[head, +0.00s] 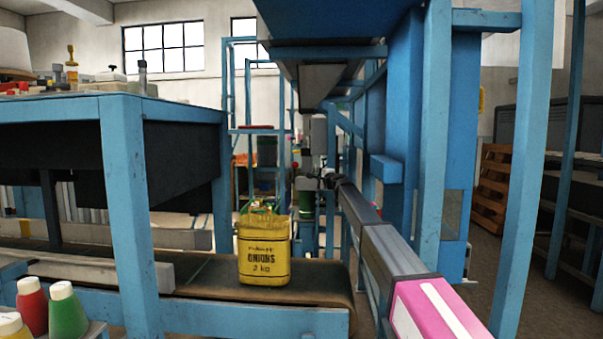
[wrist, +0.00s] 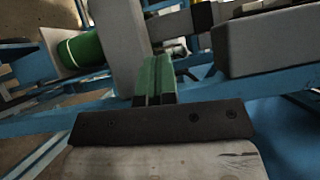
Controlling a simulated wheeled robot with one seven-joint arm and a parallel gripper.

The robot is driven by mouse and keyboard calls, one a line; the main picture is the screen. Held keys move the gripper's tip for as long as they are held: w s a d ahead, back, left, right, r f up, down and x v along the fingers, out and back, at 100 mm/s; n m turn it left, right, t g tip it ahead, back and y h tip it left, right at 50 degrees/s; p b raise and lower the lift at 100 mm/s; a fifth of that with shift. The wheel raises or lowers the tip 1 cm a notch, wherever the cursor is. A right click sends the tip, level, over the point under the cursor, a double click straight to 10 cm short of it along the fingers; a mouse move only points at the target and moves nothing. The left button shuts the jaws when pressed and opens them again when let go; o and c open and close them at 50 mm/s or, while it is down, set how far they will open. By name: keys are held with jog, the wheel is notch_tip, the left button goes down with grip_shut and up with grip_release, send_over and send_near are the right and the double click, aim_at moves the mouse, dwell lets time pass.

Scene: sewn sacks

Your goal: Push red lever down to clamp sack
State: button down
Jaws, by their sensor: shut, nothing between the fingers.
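The yellow sack (head: 264,252), printed "ONIONS 2 kg", stands upright on the dark conveyor belt (head: 205,274) in the head view. My arm reaches from the lower right into the middle of that view. My gripper (head: 323,178) is small there, at the arm's far end, beyond and right of the sack and clear of it. In the wrist view my gripper (wrist: 155,72) shows green fingers close together, with nothing seen between them. I cannot make out the red lever for certain in either view; a small reddish spot near the machine in the head view is too small to tell.
A blue-framed machine (head: 403,130) rises close to my arm's right. A blue table (head: 122,110) stands left, with bottles (head: 67,309) at its near side. In the wrist view a grey block (wrist: 265,42) and a green cylinder (wrist: 80,50) lie near my fingers.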

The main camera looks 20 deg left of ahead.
jog(key=x, duration=1)
jog(key=shift+w+a, duration=0.2)
jog(key=shift+w, duration=0.05)
jog(key=shift+s+a+r, duration=0.1)
jog(key=shift+a, duration=0.5)
jog(key=shift+s+a+r, duration=0.1)
jog(key=shift+s+a, duration=0.05)
jog(key=shift+a, duration=0.45)
jog(key=shift+s+a, duration=0.1)
jog(key=shift+a, duration=0.45)
